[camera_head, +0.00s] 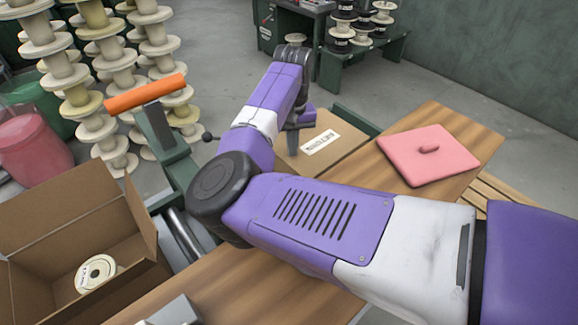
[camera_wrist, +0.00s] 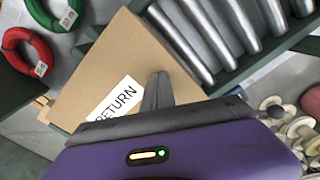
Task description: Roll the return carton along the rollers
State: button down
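The return carton (camera_head: 335,140) is a brown closed box with a white RETURN label. In the head view it lies beyond my bent arm, partly hidden by it. The wrist view shows its top (camera_wrist: 125,60) and label close up. My gripper (camera_head: 292,148) is at the carton's left side, pointing down. In the wrist view its dark fingers (camera_wrist: 157,90) are together as one narrow wedge, with nothing seen between them. They overlap the carton's edge; whether they touch it I cannot tell. Metal rollers (camera_wrist: 215,35) lie beside the carton; one roller (camera_head: 183,236) shows in the head view.
An open cardboard box (camera_head: 60,215) with a spool inside stands at the left. An orange-handled bar (camera_head: 145,95) rises beside the rollers. A pink square lid (camera_head: 430,153) lies on the wooden table at right. Tall spool stacks (camera_head: 110,70) stand behind. Red and green coils (camera_wrist: 28,50) show in the wrist view.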

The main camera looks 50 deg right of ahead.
aim_at(330, 133)
jog(key=shift+s+d+f, duration=0.15)
jog(key=shift+s+d, duration=0.3)
jog(key=shift+d, duration=1.6)
jog(key=shift+s+d+f, duration=0.15)
jog(key=shift+s+d, duration=0.35)
jog(key=shift+d, duration=1.55)
jog(key=shift+s+d+f, duration=0.15)
jog(key=shift+s+d, duration=0.3)
jog(key=shift+d, duration=1.6)
jog(key=shift+s+d, duration=0.3)
jog(key=shift+d, duration=0.7)
notch_tip(330, 133, up, 3)
jog(key=p, duration=0.3)
jog(key=shift+w+r+p, duration=0.2)
jog(key=shift+r+p, duration=0.1)
jog(key=shift+r, duration=2.5)
